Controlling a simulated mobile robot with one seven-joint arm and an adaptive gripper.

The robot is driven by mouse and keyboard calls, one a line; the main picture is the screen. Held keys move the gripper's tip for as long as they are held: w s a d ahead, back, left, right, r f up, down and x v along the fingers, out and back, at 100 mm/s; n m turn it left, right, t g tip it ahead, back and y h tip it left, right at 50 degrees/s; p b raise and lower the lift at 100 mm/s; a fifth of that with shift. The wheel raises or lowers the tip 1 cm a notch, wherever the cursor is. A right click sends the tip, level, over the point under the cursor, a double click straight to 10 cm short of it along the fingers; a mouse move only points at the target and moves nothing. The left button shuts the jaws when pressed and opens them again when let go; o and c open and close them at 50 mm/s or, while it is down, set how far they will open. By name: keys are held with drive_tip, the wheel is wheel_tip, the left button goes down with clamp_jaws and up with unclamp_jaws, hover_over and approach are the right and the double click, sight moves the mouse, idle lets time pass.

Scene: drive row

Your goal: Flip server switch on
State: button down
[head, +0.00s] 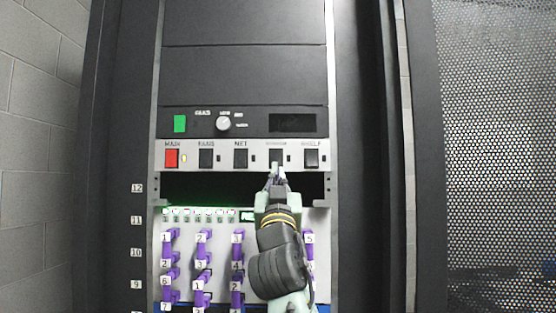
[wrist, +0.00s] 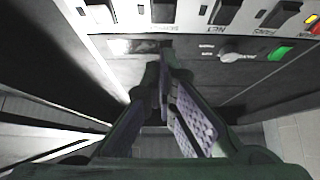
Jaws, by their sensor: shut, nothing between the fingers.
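A light switch panel (head: 222,153) crosses the rack with a row of rocker switches. The fourth, black switch (head: 275,156) has a small blurred label that could be SERVER. It also shows at the top edge of the wrist view (wrist: 163,10). My gripper (head: 277,174) is just below this switch in the head view, fingertips together with nothing between them. In the wrist view, the closed fingertips (wrist: 164,70) point toward the panel, in line with that switch. I cannot tell whether they touch it. The switch's rocker position is unclear.
A red MAIN switch (head: 171,158) has a lit indicator beside it. FANS (head: 206,158), NET (head: 240,158) and SHELF (head: 311,158) switches flank the fourth. Above is a panel with a knob (head: 223,124) and green button (head: 180,123). Purple numbered handles (head: 202,250) stand below.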

sight(278, 153)
drive_tip(key=w+r+p, duration=0.1)
drive_tip(key=w, duration=0.2)
drive_tip(key=w+r+p, duration=0.1)
drive_tip(key=w+p, duration=0.1)
drive_tip(key=w, duration=0.1)
drive_tip(key=w+r+p, duration=0.1)
drive_tip(key=w, duration=0.2)
drive_tip(key=shift+r, duration=0.15)
